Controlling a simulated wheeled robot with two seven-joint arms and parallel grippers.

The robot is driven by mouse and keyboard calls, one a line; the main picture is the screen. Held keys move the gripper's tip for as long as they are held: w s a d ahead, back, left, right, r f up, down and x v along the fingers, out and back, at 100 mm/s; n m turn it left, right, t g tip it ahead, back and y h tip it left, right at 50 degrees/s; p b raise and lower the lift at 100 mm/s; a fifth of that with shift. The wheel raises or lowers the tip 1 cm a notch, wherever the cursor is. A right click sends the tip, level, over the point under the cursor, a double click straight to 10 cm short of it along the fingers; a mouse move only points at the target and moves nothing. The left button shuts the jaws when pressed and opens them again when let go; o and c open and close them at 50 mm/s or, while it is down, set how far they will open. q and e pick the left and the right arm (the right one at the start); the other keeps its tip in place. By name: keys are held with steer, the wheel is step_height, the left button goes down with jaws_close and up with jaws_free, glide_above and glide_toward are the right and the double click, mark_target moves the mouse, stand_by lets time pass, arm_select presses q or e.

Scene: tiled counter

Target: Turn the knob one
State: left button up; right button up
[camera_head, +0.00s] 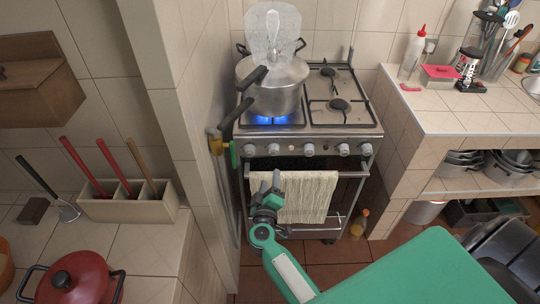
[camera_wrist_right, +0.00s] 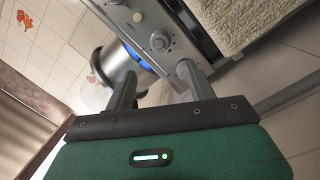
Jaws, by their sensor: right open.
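The stove's front panel carries a row of round light knobs; the leftmost knob (camera_head: 250,150) is beside a second knob (camera_head: 273,149), with others further right. A blue flame (camera_head: 268,120) burns under the steel pot (camera_head: 272,88) on the front left burner. My right gripper (camera_head: 268,187) is in front of the oven door, below the left knobs. In the right wrist view my right gripper (camera_wrist_right: 158,72) is open and empty, with a knob (camera_wrist_right: 160,41) ahead of the gap between its fingers, apart from them. My left gripper is not in view.
A cream towel (camera_head: 308,197) hangs on the oven door bar, close to my right gripper. A yellow and green gas valve (camera_head: 233,153) is on the wall left of the stove. A tiled counter (camera_head: 440,120) stands right; a red pot (camera_head: 75,280) is lower left.

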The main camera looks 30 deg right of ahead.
mark_target(273, 154)
steer(key=x, duration=1.1)
steer(key=shift+w+d, duration=0.2)
steer(key=shift+w, duration=0.15)
